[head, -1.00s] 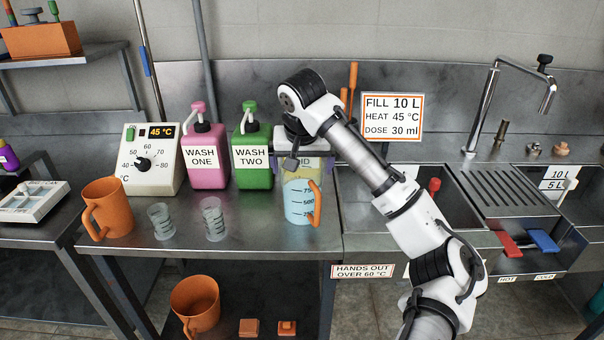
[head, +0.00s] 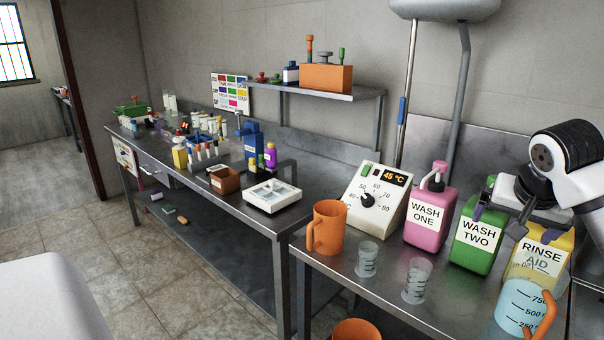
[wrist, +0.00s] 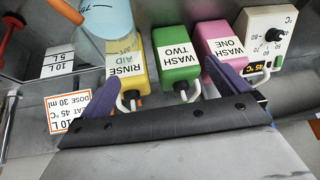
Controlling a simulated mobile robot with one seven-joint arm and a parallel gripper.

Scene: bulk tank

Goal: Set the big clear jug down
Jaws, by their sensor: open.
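The big clear jug (head: 521,304) stands upright on the steel bench at the lower right of the head view, in front of the yellow rinse aid container (head: 541,255). It holds pale blue liquid, has dark volume marks, and its orange handle is on the right. In the wrist view the jug (wrist: 100,18) is partly cut off at the upper left. My gripper (head: 503,213) is above and behind the jug, apart from it. Its purple-padded fingers are spread and empty in the wrist view (wrist: 160,72).
Green (head: 474,236) and pink (head: 429,217) wash containers stand in a row beside the rinse aid. Two small clear beakers (head: 366,259) and an orange jug (head: 328,229) stand to the left, with a dial box (head: 376,200) behind. Bare bench lies between the beakers and clear jug.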

